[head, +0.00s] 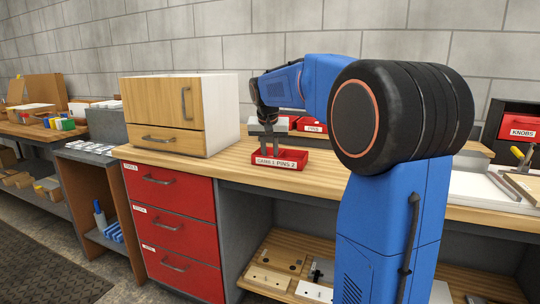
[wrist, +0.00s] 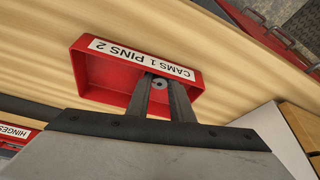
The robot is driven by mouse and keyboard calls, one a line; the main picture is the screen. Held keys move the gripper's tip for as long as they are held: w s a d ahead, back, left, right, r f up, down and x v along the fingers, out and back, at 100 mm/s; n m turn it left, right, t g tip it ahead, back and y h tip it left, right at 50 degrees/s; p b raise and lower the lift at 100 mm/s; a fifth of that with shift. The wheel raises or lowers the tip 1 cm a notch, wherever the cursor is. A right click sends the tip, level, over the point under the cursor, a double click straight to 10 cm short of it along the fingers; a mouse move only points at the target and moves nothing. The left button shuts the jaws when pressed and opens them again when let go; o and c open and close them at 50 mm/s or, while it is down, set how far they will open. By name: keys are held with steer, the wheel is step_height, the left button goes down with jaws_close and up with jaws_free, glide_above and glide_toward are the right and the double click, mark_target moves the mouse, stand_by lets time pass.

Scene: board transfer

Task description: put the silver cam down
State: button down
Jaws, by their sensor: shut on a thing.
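The silver cam (wrist: 158,83) is a small round metal disc with a dark centre, held between my fingertips in the wrist view. My gripper (wrist: 160,82) is shut on it. The fingers reach down at the red tray (wrist: 95,78) labelled "CAMS 1 PINS 2", close to its labelled wall. I cannot tell whether the cam touches the tray floor. In the head view, my gripper (head: 270,148) points down at the same tray (head: 300,157) on the wooden bench; the cam is too small or hidden to make out there. The visible part of the tray floor looks empty.
A white and wood cabinet (head: 190,110) stands left of the tray. Another red bin (head: 312,125) is behind it, and a "HINGES" bin (wrist: 14,137) shows at the wrist view's left edge. A red "KNOBS" bin (head: 522,127) is at the far right. Bare bench (head: 225,162) lies left of the tray.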

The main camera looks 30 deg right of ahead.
steer(key=c, duration=1.8)
jaws_free()
steer(key=shift+f, duration=0.1)
steer(key=shift+c, duration=0.2)
steer(key=v, duration=1.2)
steer(key=s+a+f+n+y, duration=0.1)
steer(key=s+a+f+n, duration=0.1)
steer(key=s+a+f, duration=0.3)
steer(key=s+a+f+n+y, duration=0.1)
steer(key=s+a+f+n, duration=0.2)
steer(key=s+f, duration=1)
steer(key=s+a+f+n+t, duration=0.1)
steer(key=s+a+f, duration=0.5)
steer(key=s, duration=1.1)
step_height(320, 180, down, 3)
steer(key=shift+a+f+n+y, duration=0.1)
steer(key=shift+a+n+y, duration=0.3)
steer(key=shift+n, duration=0.3)
